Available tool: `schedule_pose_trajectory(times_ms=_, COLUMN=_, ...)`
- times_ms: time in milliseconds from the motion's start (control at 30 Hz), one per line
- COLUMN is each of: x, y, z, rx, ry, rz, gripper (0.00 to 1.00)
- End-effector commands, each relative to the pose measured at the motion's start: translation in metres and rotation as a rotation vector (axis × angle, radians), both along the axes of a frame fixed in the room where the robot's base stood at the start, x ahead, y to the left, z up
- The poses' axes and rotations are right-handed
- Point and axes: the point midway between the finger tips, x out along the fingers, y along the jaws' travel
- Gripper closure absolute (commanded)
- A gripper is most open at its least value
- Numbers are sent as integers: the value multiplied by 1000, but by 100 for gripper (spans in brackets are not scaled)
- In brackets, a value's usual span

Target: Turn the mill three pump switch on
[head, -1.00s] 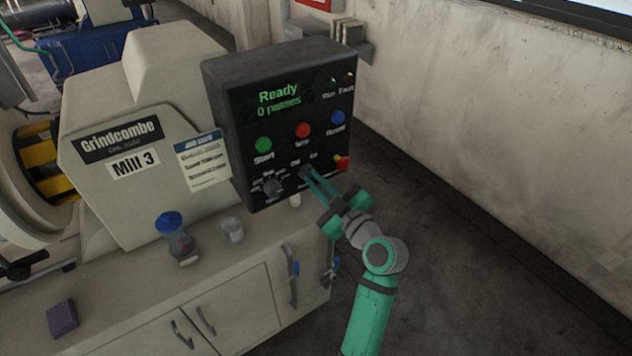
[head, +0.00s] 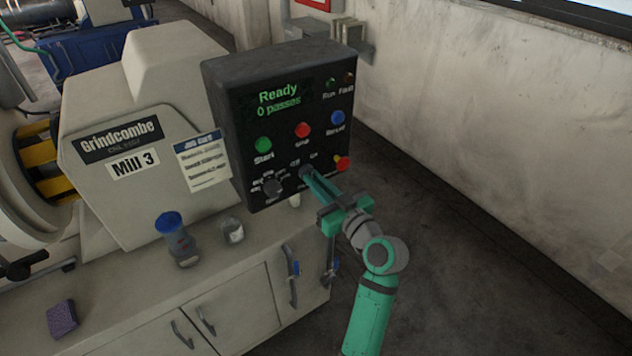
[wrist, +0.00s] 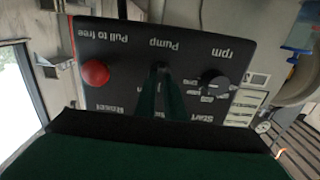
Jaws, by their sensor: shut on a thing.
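The black control panel (head: 283,75) of Mill 3 stands at the centre of the head view, its screen reading "Ready, 0 passes". My gripper (head: 308,175) reaches its lower row from the right, jaws shut on the pump switch (wrist: 160,67), a small dark knob. In the wrist view, the panel appears upside down, with the "Pump" label beside the switch and my two green fingers (wrist: 160,85) on it. The fingers hide most of the switch, so I cannot tell its exact setting. In the head view, "Off" and "On" marks sit just above it, the latter partly blurred.
Start, Stop and Reset buttons sit above.

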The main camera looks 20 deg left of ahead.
Motion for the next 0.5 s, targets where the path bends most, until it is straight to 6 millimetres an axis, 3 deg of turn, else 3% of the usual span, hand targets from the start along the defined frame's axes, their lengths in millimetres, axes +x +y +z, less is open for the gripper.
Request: schedule_pose_trajectory(times_ms=500, x=0, y=-1, z=-1, rx=246, ry=318, rz=0, gripper=100)
